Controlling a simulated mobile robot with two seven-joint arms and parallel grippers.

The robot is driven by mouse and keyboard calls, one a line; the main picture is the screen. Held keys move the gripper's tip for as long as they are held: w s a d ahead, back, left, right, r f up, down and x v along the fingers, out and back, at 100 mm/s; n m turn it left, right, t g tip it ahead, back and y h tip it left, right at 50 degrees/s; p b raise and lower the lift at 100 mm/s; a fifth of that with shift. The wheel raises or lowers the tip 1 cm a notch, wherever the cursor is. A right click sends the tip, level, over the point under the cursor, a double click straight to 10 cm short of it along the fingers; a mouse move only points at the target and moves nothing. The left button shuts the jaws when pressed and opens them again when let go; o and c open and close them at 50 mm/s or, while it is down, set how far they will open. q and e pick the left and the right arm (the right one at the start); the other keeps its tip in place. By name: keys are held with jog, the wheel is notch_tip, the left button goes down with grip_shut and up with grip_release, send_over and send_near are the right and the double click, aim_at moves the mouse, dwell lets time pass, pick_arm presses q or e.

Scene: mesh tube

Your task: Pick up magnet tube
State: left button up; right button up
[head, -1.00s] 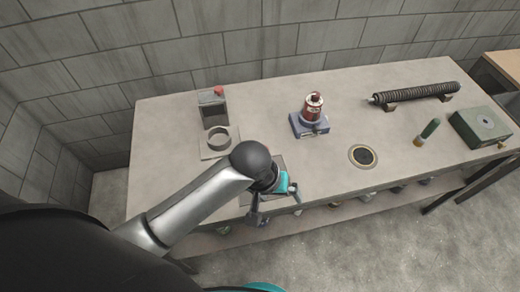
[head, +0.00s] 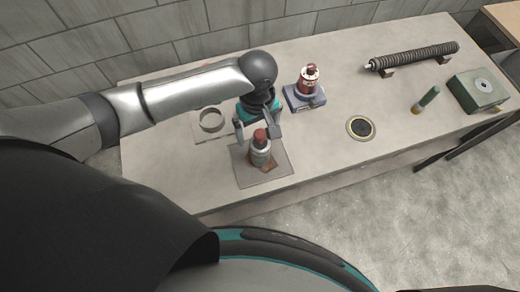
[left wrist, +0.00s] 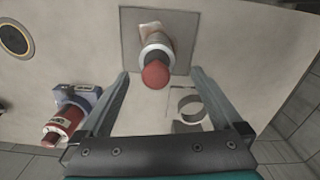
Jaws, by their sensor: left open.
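A silver cylinder with a dark red cap (head: 260,150) stands upright on a square grey plate (head: 273,178) near the table's front edge. I cannot tell for sure whether it is the magnet tube. My left gripper (head: 257,128) is open and empty just behind the cylinder. In the left wrist view the red cap (left wrist: 155,75) shows between the open fingers (left wrist: 158,73), with no visible grip on it. A red tube (head: 309,77) stands on a blue block (head: 303,97) to the right. My right gripper is not in view.
A ring on a pale plate (head: 212,121) lies left of my gripper. A black disc (head: 360,127), a green-handled tool (head: 429,98), a green box (head: 477,92) and a coiled rod (head: 415,58) are to the right. The table's front right is clear.

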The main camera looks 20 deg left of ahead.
aim_at(260, 146)
pick_arm(q)
jog(key=f, duration=0.2)
jog(key=f+b, duration=0.1)
jog(key=f, duration=0.5)
jog(key=shift+d+f, duration=0.25)
jog(key=shift+c, duration=0.4)
jog(key=shift+r, duration=0.1)
grip_shut()
